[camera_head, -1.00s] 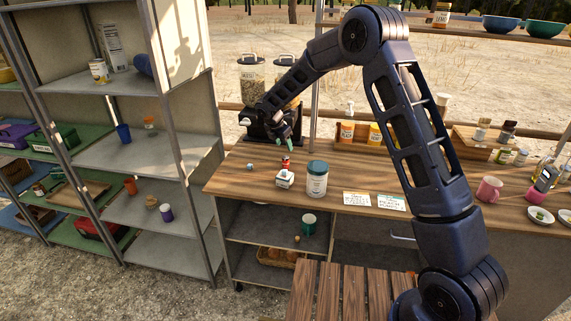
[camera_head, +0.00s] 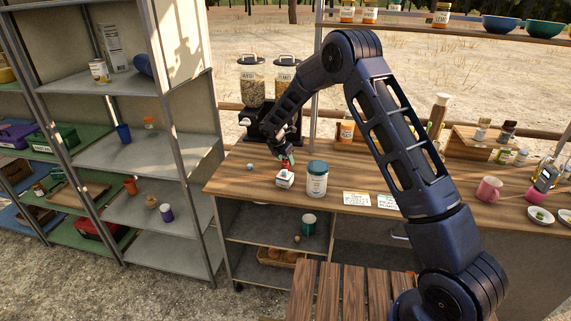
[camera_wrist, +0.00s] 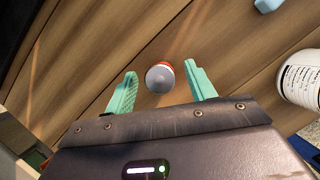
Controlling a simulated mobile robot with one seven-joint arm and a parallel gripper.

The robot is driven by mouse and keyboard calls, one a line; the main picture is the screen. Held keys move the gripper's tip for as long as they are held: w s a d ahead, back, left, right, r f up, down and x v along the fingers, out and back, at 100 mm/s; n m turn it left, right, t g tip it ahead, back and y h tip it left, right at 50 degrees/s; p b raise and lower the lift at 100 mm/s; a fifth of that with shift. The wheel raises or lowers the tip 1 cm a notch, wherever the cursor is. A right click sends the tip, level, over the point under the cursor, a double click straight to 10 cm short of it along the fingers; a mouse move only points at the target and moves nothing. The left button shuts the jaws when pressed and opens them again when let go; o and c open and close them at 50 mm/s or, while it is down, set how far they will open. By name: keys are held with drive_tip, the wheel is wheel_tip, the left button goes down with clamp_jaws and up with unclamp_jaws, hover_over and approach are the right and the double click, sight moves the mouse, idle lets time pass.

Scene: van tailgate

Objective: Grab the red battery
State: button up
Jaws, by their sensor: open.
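The red battery (camera_wrist: 160,77) shows in the wrist view as a short cylinder, its round grey end facing the camera, with red and white on its side. My gripper (camera_wrist: 161,73) is open, with one green finger on each side of the battery. Gaps show between the fingers and the battery, so I see no grip on it. In the head view, my gripper (camera_head: 287,160) is low over the counter, above a small white box (camera_head: 284,181). A bit of red shows there between fingers and box, mostly hidden by the gripper.
A white jar with a teal lid (camera_head: 317,180) stands close to the right on the wooden counter (camera_head: 235,185). A small light-blue object (camera_head: 250,166) lies to the left. Grain dispensers (camera_head: 252,80) stand behind. Two label cards (camera_head: 356,198) lie further right.

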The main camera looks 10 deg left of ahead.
drive_tip(key=shift+x, duration=1)
drive_tip(key=shift+r, duration=0.1)
drive_tip(key=c, duration=1.1)
drive_tip(key=shift+r, duration=0.1)
drive_tip(key=shift+c, duration=0.2)
